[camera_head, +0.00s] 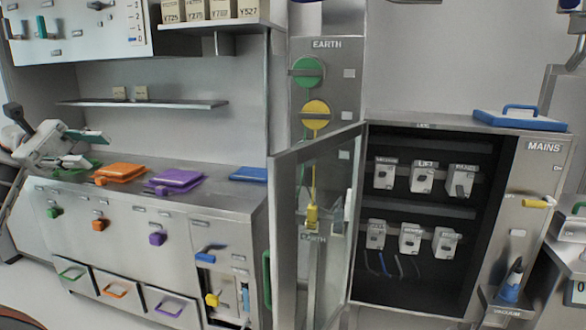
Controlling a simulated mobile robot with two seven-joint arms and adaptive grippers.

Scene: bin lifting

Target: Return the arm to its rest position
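My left arm comes in from the left edge, white and grey. Its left gripper (92,149) is over the left end of the steel counter (225,192). Its two fingers are spread apart, and I see nothing held between them. A green lid (88,170) lies partly hidden beneath and behind the gripper; I cannot tell whether they touch. My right gripper does not show.
An orange lid (120,172), a purple lid (175,180) and a blue lid (248,174) lie on the counter. A glass-panelled door (287,230) stands open before a dark cabinet with several white switches. A blue lid (520,120) lies on the cabinet top.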

